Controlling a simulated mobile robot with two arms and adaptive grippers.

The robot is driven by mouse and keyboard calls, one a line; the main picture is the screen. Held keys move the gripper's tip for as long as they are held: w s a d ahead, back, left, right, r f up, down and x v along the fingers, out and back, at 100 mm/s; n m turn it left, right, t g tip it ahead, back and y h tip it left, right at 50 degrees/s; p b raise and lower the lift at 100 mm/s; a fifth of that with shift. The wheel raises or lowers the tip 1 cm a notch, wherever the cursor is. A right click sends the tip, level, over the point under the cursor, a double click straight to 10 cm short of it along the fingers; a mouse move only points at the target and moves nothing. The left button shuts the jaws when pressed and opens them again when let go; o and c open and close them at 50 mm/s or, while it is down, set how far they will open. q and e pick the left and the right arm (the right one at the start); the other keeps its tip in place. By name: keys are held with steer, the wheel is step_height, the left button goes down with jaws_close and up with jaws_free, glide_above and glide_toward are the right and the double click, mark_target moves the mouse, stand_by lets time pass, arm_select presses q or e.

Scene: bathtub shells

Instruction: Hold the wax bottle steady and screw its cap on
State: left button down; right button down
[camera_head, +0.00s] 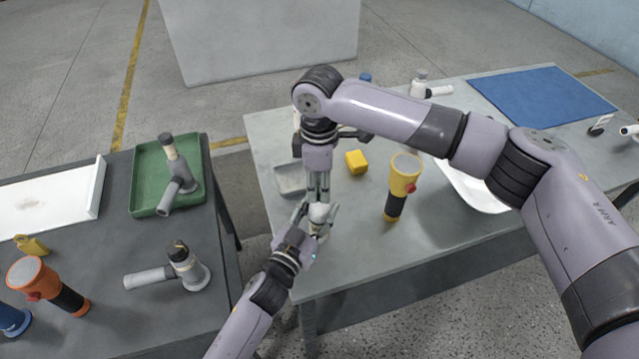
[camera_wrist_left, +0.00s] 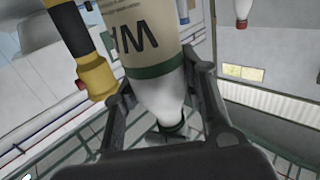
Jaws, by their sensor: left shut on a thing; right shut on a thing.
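The wax bottle (camera_head: 320,219) is white and stands at the near left part of the right-hand table. In the left wrist view the bottle (camera_wrist_left: 150,35) shows a cream label with dark letters, a green band and a white tapering end. A dark green piece (camera_wrist_left: 172,128) is at its narrow end; I cannot tell cap from neck there. My left gripper (camera_head: 310,216) is shut around the bottle from the near left. My right gripper (camera_head: 319,197) points down directly over the bottle's top, shut on the cap, which its fingers hide in the head view.
A yellow flashlight (camera_head: 404,180) stands close right of the grippers, with a yellow block (camera_head: 356,161) behind. A grey tray (camera_head: 290,180) lies left of my right gripper. A blue mat (camera_head: 540,96) is far right. The left table holds a green tray (camera_head: 146,190) and tools.

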steer(key=c, duration=1.3)
jaws_free()
step_height(320, 180, up, 12)
arm_select(q)
steer(key=c, duration=0.9)
jaws_free()
